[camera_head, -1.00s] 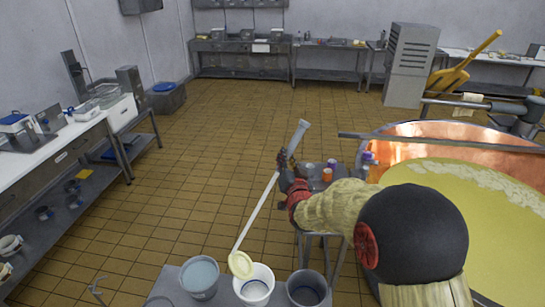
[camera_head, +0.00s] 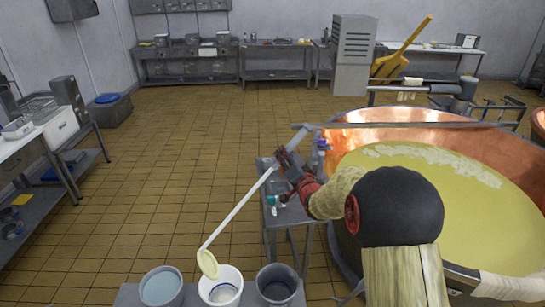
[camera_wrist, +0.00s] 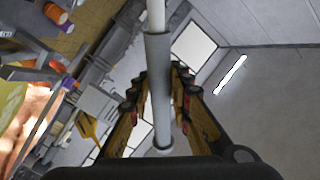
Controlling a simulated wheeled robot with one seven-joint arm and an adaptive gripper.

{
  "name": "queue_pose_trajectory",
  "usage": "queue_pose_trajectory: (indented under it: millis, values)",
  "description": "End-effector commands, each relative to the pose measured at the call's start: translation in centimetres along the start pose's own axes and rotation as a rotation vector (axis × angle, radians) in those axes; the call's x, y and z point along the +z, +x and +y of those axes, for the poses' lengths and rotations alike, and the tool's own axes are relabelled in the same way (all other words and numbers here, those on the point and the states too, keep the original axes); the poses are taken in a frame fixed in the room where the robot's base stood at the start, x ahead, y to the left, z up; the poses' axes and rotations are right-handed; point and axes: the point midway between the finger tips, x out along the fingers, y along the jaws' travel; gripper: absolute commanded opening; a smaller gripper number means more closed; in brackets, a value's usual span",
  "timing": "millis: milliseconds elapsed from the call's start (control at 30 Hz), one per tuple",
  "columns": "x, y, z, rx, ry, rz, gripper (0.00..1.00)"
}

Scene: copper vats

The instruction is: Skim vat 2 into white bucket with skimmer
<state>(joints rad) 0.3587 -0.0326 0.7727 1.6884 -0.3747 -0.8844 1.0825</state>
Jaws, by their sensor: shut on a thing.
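My gripper (camera_head: 288,168) is shut on the grey grip of the skimmer (camera_head: 240,208). In the wrist view the skimmer's handle (camera_wrist: 160,90) runs between the fingers (camera_wrist: 160,95). The skimmer slants down to the left, and its pale yellowish head (camera_head: 208,263) is at the far-left rim of the white bucket (camera_head: 236,290); I cannot tell whether they touch. A large copper vat (camera_head: 470,150), with no number visible, stands to the right. Its yellow liquid carries a paler foamy layer (camera_head: 440,155) along the far side. My arm hides part of its near-left wall.
A grey bucket (camera_head: 161,287) stands left of the white bucket and a dark grey one (camera_head: 278,284) right of it. A small metal table (camera_head: 268,212) with small items stands beside the vat. A bar (camera_head: 400,125) crosses the vat's far rim. Tiled floor is open at the left.

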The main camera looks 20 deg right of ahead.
Motion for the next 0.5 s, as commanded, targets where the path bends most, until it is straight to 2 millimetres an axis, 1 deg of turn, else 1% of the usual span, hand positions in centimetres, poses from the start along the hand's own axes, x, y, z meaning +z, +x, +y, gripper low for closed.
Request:
queue_pose_trajectory:
  millis: [33,300,500]
  values:
    - [-0.2,0.0,1.2,0.001,0.017,0.002,0.0]
    - [-1.3,0.0,5.6,0.0,0.111,0.002,0.0]
    - [-1.8,0.0,7.6,-0.003,0.156,0.002,0.0]
